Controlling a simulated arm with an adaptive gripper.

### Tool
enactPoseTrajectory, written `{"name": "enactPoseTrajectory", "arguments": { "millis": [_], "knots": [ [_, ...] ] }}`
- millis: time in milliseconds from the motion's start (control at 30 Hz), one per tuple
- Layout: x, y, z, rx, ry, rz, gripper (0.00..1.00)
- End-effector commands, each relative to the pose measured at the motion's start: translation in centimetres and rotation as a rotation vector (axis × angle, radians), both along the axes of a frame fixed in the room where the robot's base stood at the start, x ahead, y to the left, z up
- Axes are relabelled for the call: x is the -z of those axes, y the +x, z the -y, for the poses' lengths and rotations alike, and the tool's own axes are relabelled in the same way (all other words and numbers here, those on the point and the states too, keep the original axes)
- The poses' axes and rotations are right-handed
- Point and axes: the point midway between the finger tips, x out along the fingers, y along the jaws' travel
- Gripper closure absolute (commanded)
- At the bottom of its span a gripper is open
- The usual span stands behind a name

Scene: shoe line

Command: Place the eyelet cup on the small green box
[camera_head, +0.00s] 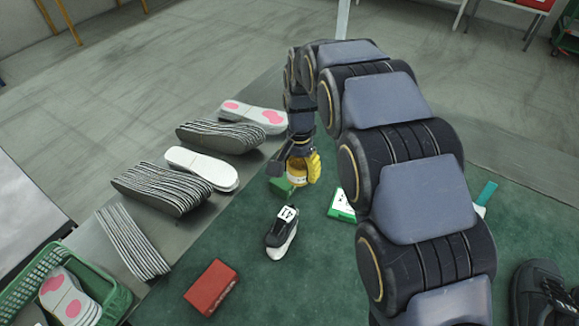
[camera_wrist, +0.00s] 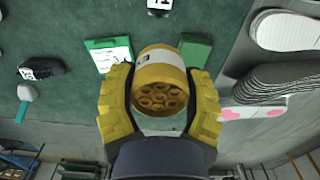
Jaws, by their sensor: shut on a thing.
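My gripper (camera_wrist: 160,92) has its yellow fingers closed on both sides of the eyelet cup (camera_wrist: 160,65). The cup is a yellow cylinder with a white band and a face of round holes. In the head view, the cup (camera_head: 297,179) is at the gripper (camera_head: 300,168), partly covered by a finger. The small green box (camera_wrist: 195,48) lies just beyond the cup, to its right in the wrist view and partly hidden by it. In the head view, the green box (camera_head: 281,185) shows just left of and below the cup. I cannot tell the height gap.
A dark shoe with a number tag (camera_head: 282,232) and a red box (camera_head: 211,287) lie nearer on the green mat (camera_head: 300,290). Insole stacks (camera_head: 160,188) line the left. A teal-handled tool (camera_head: 486,195) lies right.

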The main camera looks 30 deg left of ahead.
Motion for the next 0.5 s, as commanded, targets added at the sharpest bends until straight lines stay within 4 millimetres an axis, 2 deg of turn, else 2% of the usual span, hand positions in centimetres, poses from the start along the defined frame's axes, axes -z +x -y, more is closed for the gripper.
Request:
{"name": "enactPoseTrajectory", "arguments": {
  "millis": [100,400,500],
  "knots": [
    [1.0,1.6,-1.5,-0.001,0.003,0.004,0.8],
    [2.9,4.6,-4.3,0.0,0.001,0.001,0.8],
    [4.6,5.5,-5.1,0.001,0.0,0.0,0.8]
  ]
}}
